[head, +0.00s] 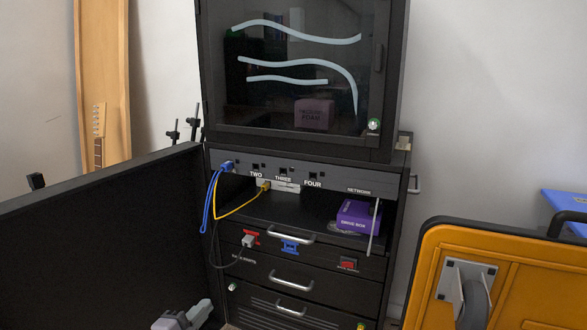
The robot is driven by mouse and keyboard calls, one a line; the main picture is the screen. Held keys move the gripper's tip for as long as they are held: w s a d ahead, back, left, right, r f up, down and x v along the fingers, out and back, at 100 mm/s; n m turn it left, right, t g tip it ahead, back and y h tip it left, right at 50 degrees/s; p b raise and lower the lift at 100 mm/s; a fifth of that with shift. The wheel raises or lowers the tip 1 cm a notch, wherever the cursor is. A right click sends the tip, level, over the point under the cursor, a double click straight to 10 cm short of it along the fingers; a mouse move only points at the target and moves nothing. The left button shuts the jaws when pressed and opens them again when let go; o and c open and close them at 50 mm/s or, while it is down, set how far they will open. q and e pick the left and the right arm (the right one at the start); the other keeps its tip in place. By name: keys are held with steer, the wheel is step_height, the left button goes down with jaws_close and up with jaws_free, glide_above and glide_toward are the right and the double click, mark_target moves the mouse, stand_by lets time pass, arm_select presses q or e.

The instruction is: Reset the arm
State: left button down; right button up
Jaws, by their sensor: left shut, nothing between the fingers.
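My left gripper (201,310) shows at the bottom edge, left of centre, in the head view. It is shut and empty, low in front of the rack cabinet and apart from it. Only its front end is in the picture; the rest of the arm is cut off. My right gripper is not in view.
The black rack cabinet (275,209) holds a port panel (330,180) with blue (207,202) and yellow (235,208) cables, a purple box (358,218) and drawers with handles (292,280). A black panel (100,230) stands at left, a yellow case (520,270) at right.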

arm_select(q)
steer(key=s+r+n+g+y+p, duration=0.1)
steer(key=s+r+n+g+p, duration=0.1)
steer(key=s+n+p, duration=0.6)
steer(key=s+r+n+g+y+p, duration=0.2)
steer(key=s+n+p, duration=0.5)
steer(key=s, duration=1.5)
steer(key=r+g+p, duration=0.1)
steer(key=p, duration=0.2)
steer(key=shift+a+n+g+y, duration=0.25)
steer(key=shift+n+g+y, duration=0.05)
steer(key=shift+n+g, duration=0.1)
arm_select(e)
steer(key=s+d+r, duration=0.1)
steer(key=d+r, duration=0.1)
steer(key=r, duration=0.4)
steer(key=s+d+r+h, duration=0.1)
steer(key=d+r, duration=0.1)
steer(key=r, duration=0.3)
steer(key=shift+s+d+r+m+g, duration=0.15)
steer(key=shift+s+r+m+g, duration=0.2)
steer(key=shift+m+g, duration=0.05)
